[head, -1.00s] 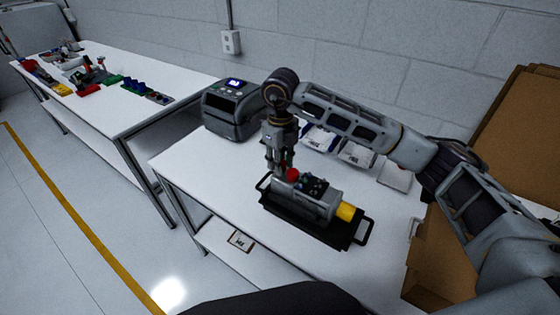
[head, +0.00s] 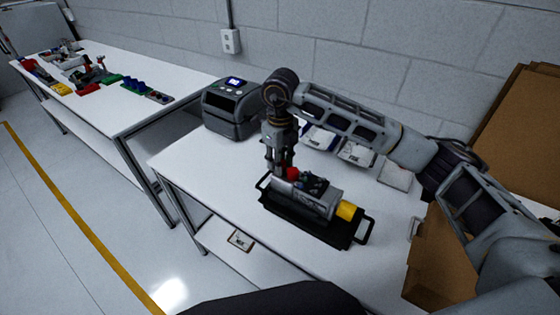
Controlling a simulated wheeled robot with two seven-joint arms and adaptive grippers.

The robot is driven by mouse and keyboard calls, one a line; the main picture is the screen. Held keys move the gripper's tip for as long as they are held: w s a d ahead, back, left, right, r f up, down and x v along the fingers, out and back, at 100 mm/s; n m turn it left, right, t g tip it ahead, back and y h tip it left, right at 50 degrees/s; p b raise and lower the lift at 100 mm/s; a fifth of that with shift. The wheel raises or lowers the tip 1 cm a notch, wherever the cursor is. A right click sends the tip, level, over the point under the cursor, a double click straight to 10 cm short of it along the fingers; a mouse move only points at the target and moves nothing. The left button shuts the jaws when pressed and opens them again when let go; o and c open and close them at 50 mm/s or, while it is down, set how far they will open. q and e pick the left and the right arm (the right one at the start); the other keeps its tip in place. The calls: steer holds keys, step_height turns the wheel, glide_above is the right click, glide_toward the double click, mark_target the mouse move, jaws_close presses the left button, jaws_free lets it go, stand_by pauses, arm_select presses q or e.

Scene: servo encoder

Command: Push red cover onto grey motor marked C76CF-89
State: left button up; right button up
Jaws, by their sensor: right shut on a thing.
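The grey motor (head: 318,199) lies on its side in a black tray with handles (head: 335,238) on the near table. It has a yellow cap (head: 346,210) at its right end and dark connectors on top. Its marking is too small to read. The red cover (head: 292,173) is at the motor's left end, partly hidden by my gripper. My right gripper (head: 279,170) points down there, its fingers shut on the red cover. I cannot tell how far the cover sits on the motor. My left gripper is not in view.
A grey label printer (head: 235,108) stands behind the tray at the table's back left. White packets (head: 357,153) lie along the back. A cardboard box (head: 440,262) is at the right. A second table (head: 120,110) with coloured bins and parts stands at the left.

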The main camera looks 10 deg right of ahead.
steer(key=shift+f, duration=0.2)
stand_by(0.5)
steer(key=shift+f+b, duration=0.15)
steer(key=shift+b, duration=0.15)
steer(key=o, duration=0.7)
step_height(320, 180, up, 12)
stand_by(0.8)
steer(key=shift+f, duration=0.1)
